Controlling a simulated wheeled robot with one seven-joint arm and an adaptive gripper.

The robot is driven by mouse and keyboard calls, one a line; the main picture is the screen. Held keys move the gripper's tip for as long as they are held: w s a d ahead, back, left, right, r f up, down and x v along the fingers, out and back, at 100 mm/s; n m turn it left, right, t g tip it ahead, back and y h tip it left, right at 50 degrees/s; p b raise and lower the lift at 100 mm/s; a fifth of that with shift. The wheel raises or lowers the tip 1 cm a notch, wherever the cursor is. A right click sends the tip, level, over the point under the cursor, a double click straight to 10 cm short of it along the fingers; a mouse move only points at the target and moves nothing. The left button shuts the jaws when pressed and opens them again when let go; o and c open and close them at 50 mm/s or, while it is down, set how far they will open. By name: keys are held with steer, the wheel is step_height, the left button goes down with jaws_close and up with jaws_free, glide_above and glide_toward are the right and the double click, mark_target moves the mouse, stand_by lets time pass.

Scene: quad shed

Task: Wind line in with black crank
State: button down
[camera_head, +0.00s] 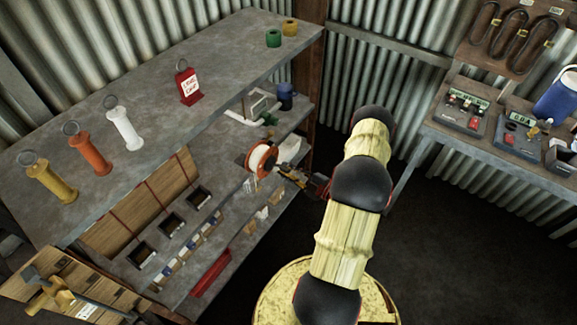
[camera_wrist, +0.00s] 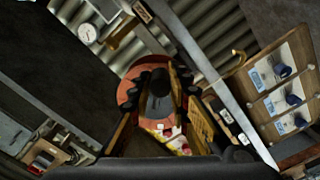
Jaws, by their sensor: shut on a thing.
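An orange reel (camera_head: 258,172) wound with white line (camera_head: 262,157) stands upright at the edge of the lower bench. It also shows in the wrist view (camera_wrist: 130,92), behind the fingers. My gripper (camera_head: 290,175) reaches to the right side of the reel. In the wrist view my gripper (camera_wrist: 163,82) has its fingers closed on both sides of the black crank (camera_wrist: 158,106), in front of the reel. In the head view the crank is too small and covered to make out.
An upper grey shelf (camera_head: 150,80) holds yellow, orange and white handles, a red tagged block (camera_head: 188,86) and two tape rolls. A blue container (camera_head: 286,93) stands behind the reel. A side bench (camera_head: 450,140) with boxed devices is at the right. Dark floor is clear below.

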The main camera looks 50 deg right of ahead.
steer(key=shift+s+a+f+m, duration=0.1)
steer(key=shift+a+f+m, duration=0.15)
steer(key=shift+m, duration=0.35)
steer(key=shift+a+f+m, duration=0.25)
steer(key=shift+m, duration=0.35)
steer(key=c, duration=1.6)
jaws_free()
steer(key=shift+c, duration=0.2)
steer(key=s, duration=1.2)
steer(key=shift+d, duration=0.4)
